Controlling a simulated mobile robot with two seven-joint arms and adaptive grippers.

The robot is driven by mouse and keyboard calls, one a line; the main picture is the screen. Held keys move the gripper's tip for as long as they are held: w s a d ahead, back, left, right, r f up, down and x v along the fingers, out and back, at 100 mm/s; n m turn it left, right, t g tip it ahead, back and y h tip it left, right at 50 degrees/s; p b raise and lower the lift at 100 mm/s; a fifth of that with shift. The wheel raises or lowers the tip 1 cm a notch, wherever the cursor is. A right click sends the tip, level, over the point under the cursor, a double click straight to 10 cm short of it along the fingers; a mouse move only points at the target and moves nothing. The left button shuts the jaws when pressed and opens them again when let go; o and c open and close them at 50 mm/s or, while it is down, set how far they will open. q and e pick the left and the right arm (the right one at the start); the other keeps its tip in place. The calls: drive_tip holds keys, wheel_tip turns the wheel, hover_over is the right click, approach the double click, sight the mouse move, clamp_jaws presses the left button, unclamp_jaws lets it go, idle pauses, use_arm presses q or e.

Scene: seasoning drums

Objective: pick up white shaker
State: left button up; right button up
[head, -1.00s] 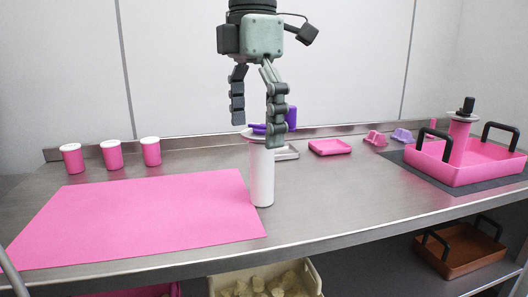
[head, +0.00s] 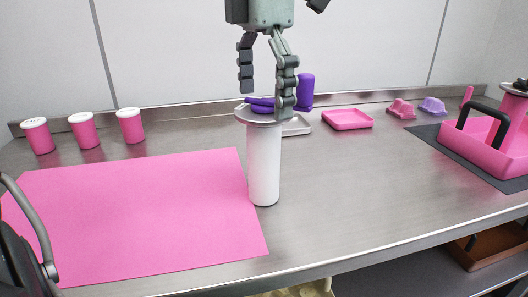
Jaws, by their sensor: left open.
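The white shaker (head: 264,165) stands upright on the steel table, just right of the pink mat. It has a grey disc-like rim (head: 243,115) at its top, with a purple part (head: 261,103) on or just behind it. My left gripper (head: 264,102) hangs down from above, its fingers apart and empty. One finger is above the left of the rim; the other overlaps the rim's right side in the picture. I cannot tell whether it touches. My right gripper is not in view.
The pink mat (head: 130,220) lies at the left, with three white-lidded pink cups (head: 84,132) behind it. A purple cylinder (head: 305,92) and a pink tray (head: 347,119) stand behind. A pink crate (head: 480,145) is at right. The table right of the shaker is clear.

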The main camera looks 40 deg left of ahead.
sight(264, 158)
use_arm(q)
wheel_tip(264, 158, down, 4)
drive_tip(key=shift+w+d+f, duration=0.1)
drive_tip(key=shift+f, duration=0.05)
drive_tip(key=shift+c, duration=0.6)
drive_tip(key=c, duration=1.8)
